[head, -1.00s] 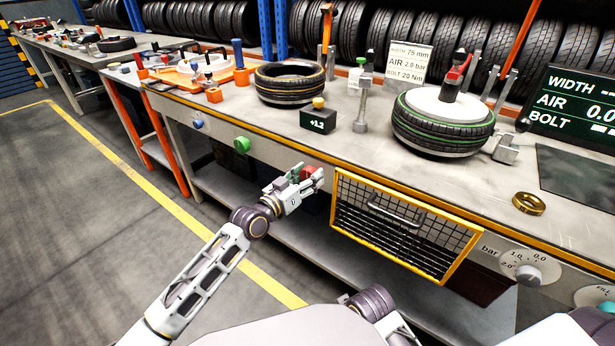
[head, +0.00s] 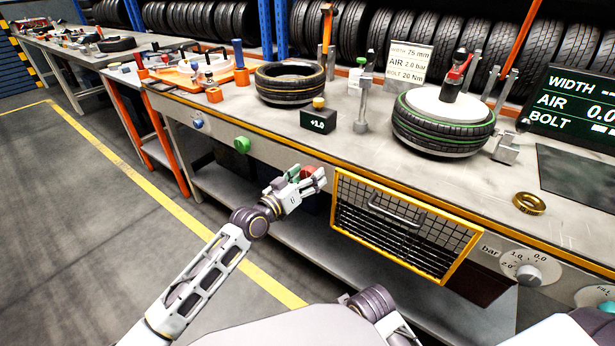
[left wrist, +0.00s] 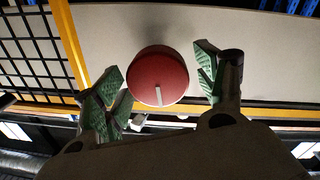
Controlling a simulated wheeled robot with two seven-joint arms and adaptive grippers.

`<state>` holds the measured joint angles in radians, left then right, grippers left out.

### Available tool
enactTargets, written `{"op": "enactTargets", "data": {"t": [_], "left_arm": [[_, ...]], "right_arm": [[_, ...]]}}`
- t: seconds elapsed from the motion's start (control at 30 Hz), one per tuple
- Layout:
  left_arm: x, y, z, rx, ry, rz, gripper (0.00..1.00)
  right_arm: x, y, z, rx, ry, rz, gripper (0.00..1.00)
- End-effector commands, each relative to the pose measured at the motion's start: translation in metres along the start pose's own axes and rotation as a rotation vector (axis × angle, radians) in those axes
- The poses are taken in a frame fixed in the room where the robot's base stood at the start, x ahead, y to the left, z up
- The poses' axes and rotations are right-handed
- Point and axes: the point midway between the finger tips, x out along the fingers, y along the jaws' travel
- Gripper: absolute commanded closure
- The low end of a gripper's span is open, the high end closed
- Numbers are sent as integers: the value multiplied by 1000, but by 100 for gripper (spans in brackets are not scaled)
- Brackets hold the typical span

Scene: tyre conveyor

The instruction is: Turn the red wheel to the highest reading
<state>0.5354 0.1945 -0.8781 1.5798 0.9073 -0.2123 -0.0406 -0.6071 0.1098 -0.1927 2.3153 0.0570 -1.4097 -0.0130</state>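The red wheel (head: 308,172) is a round knob on the bench's front panel, partly hidden by my left gripper in the head view. In the left wrist view the red wheel (left wrist: 158,75) shows a white mark near its lower edge. My left gripper (head: 312,181) is open. Its green-padded fingers (left wrist: 160,88) stand on either side of the wheel, with a visible gap on each side. A small black display (head: 318,121) on the bench appears to read +1.0. My right gripper is not in view.
A yellow-framed mesh guard (head: 437,226) sits just right of the wheel. A green button (head: 242,145) and a blue one (head: 198,124) are further left on the panel. A bar dial (head: 529,275) is at right. Tyres stand on the bench above.

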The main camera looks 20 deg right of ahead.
Motion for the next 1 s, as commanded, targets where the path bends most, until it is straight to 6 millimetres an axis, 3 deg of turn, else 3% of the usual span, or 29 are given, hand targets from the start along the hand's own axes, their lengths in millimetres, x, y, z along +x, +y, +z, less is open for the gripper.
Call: {"op": "enactTargets", "data": {"t": [0.53,1.0], "left_arm": [[-7,0,0,0,0,0,26],[-50,-1,0,1,0,-1,26]], "right_arm": [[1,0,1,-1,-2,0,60],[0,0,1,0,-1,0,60]]}}
